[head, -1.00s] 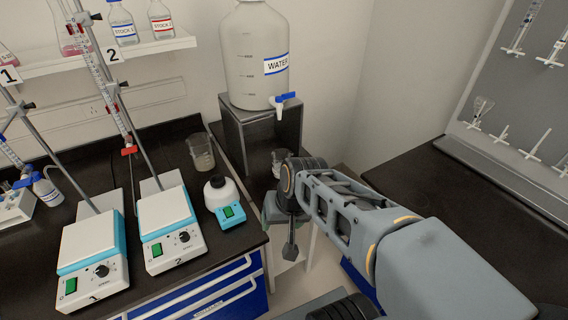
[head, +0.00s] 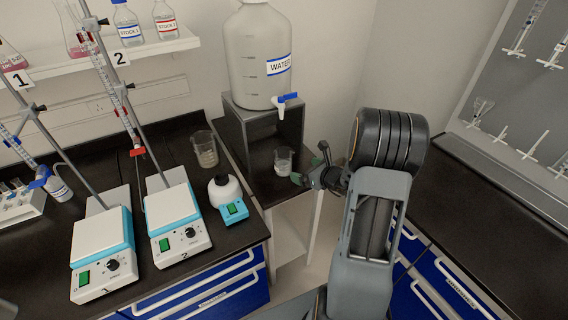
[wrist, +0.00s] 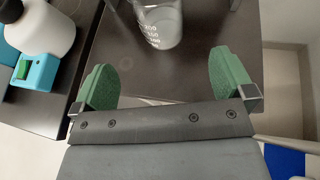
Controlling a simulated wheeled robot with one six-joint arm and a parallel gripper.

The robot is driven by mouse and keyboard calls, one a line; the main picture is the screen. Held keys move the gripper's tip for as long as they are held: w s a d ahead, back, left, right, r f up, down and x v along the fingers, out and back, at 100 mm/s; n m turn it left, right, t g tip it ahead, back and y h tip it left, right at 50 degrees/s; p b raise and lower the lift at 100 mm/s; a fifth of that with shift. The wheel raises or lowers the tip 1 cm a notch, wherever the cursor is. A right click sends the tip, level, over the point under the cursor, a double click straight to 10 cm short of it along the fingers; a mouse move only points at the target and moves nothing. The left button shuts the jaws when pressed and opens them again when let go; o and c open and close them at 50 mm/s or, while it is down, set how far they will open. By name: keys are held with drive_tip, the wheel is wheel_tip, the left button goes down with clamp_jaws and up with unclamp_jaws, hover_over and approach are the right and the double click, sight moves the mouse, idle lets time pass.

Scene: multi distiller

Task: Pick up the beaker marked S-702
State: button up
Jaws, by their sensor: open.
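A small clear beaker (head: 283,161) stands upright on the dark narrow table, in front of the water stand. It also shows in the wrist view (wrist: 159,24), cut off by the top edge, with white graduation marks. A larger beaker (head: 205,149) with pale contents stands on the left bench. I cannot read S-702 on either beaker. My gripper (head: 310,165) is open and empty, just right of the small beaker. In the wrist view, its green fingers (wrist: 163,80) are spread apart, and the small beaker lies ahead of the gap between them, not touching.
A water carboy (head: 259,55) with a tap sits on a dark stand (head: 262,122) behind the small beaker. A white bottle on a teal device (head: 229,197) and two hotplates (head: 178,220) are to the left. The right bench (head: 500,220) is mostly clear.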

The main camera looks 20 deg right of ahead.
sight(290, 163)
drive_tip(key=x, duration=0.6)
drive_tip(key=shift+w+a+f+p, duration=0.1)
drive_tip(key=shift+w+p, duration=0.05)
drive_tip(key=shift+p, duration=0.15)
drive_tip(key=shift+p+x, duration=0.8)
drive_tip(key=shift+x, duration=1.8)
drive_tip(key=c, duration=1.2)
drive_tip(key=shift+r, duration=0.35)
